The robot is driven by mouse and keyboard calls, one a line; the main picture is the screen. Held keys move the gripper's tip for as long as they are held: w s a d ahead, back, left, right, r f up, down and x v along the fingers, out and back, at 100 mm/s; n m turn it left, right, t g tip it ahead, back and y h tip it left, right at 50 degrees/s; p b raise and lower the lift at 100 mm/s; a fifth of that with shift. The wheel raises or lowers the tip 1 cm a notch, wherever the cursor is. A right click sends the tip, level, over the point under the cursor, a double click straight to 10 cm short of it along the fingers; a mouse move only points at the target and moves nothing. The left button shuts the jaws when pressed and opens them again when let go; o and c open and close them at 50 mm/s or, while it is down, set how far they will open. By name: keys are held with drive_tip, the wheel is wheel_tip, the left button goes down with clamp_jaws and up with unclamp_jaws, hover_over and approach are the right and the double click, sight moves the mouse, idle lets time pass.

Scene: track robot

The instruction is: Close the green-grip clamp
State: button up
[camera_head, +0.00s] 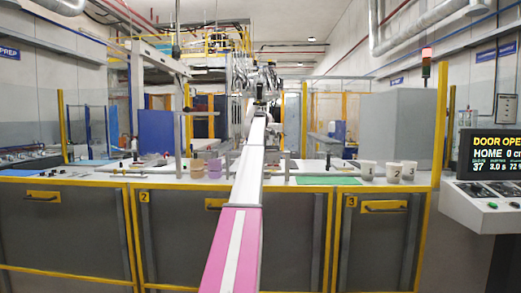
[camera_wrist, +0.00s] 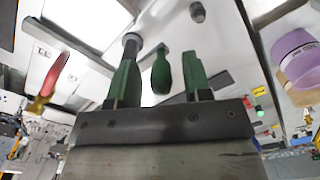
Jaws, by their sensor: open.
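The green grip (camera_wrist: 161,73) of the clamp shows in the wrist view, beyond my gripper and in line with the gap between its fingers. The rest of that clamp is hard to make out. My gripper (camera_wrist: 160,72) is open, with one dark green finger on each side of the gap. Neither finger visibly touches the grip. In the head view my arm reaches over the bench, and the gripper and green grip cannot be made out there.
A red-handled item (camera_wrist: 53,75) is at left in the wrist view, a purple cup (camera_wrist: 298,50) at right. In the head view, white cups (camera_head: 394,172) and a green mat (camera_head: 329,181) are right of my arm on the bench. A display (camera_head: 491,155) stands at far right.

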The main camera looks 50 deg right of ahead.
wheel_tip(320, 180, up, 10)
idle(0.4)
idle(0.4)
